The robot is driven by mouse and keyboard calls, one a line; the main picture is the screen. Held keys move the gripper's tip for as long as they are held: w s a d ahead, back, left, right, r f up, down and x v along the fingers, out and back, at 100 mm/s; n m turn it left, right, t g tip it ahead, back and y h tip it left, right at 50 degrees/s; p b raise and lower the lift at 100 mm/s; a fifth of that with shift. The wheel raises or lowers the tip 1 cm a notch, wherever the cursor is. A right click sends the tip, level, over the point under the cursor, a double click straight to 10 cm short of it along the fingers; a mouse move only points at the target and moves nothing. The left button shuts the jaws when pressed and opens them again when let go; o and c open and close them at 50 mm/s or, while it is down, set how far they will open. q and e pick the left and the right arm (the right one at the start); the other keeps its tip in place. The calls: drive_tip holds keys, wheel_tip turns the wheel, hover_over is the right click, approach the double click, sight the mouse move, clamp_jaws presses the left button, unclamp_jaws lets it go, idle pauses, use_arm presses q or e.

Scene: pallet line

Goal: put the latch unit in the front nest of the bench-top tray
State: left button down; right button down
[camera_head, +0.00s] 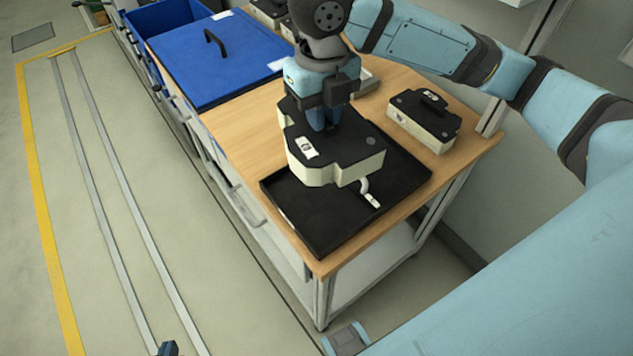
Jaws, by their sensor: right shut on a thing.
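The latch unit (352,152), with a black top, cream sides, a white label and a light hook with a tag hanging at its near end, is held in my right gripper (323,122). That gripper points down and is shut on the middle of its top. The unit is over the black bench-top tray (310,226) and hides its far part. I cannot tell whether the unit touches the tray floor. The tray's near left part is bare; no nest walls can be made out. My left gripper (168,349) shows only as a small dark-blue tip at the bottom edge.
A similar black-and-cream unit (424,120) stands on the wooden bench (243,130) right of the tray. A blue lid (220,62) with a black handle lies behind left. More units (270,12) are at the back. The floor left of the bench is clear.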

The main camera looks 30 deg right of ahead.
drive_tip(key=shift+w+d+r+n, duration=0.15)
drive_tip(key=shift+d+n, duration=0.1)
drive_tip(key=shift+n, duration=0.45)
wheel_tip(320, 180, down, 19)
drive_tip(key=shift+f+b, duration=0.1)
drive_tip(key=shift+b, duration=0.9)
drive_tip(key=shift+f, duration=0.15)
drive_tip(key=shift+f, duration=0.15)
drive_tip(key=c, duration=1.1)
unclamp_jaws()
wheel_tip(320, 180, up, 12)
drive_tip(key=shift+w+a+r+p, duration=0.1)
drive_tip(key=shift+r+p, duration=0.05)
drive_tip(key=shift+p, duration=0.35)
